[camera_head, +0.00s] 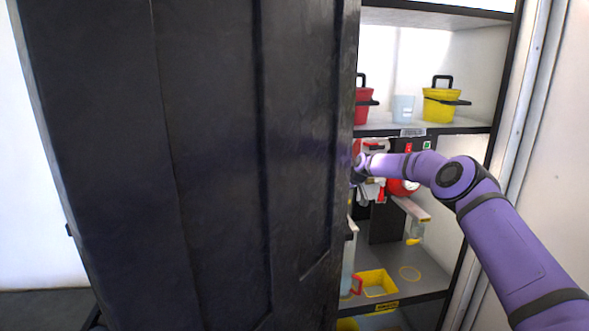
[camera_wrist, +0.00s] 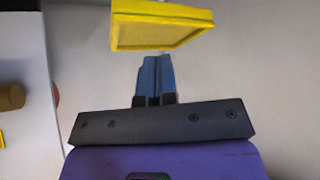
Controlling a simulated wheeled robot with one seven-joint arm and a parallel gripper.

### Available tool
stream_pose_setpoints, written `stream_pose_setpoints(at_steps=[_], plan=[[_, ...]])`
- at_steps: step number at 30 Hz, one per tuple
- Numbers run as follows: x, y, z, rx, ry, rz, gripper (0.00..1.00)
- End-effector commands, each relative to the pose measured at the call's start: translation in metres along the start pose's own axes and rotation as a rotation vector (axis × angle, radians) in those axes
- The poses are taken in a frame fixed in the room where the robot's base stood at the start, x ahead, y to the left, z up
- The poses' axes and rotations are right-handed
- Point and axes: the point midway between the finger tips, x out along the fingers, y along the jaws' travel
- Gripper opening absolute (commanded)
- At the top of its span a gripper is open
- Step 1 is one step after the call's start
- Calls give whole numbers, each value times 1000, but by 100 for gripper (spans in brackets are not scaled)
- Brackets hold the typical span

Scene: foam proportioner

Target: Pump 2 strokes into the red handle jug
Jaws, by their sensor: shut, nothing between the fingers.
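A pale jug (camera_head: 347,272) with a red handle (camera_head: 357,286) stands on the cabinet's lower shelf, partly hidden by the dark door. A yellow square frame (camera_head: 375,283) is beside it. Above are red and white pump parts (camera_head: 376,188), partly covered by my arm. My gripper (camera_head: 358,172) reaches in at that height by the door's edge, and its tips are hard to make out there. In the wrist view my gripper (camera_wrist: 157,62) has its blue fingers together and empty. A yellow square-rimmed part (camera_wrist: 162,26) lies just beyond the tips; I cannot tell whether they touch.
The large dark door (camera_head: 200,160) covers the left and middle of the view. The upper shelf (camera_head: 430,128) holds a red bucket (camera_head: 364,105), a pale beaker (camera_head: 403,108) and a yellow bucket (camera_head: 441,105).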

Motion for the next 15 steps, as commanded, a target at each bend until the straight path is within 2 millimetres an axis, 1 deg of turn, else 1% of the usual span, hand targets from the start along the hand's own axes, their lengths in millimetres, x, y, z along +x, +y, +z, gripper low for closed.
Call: stream_pose_setpoints(at_steps=[9, 15], plan=[[0, 0, 0, 0, 0, 0, 0], [-9, 0, -8, -1, 1, 1, 0]])
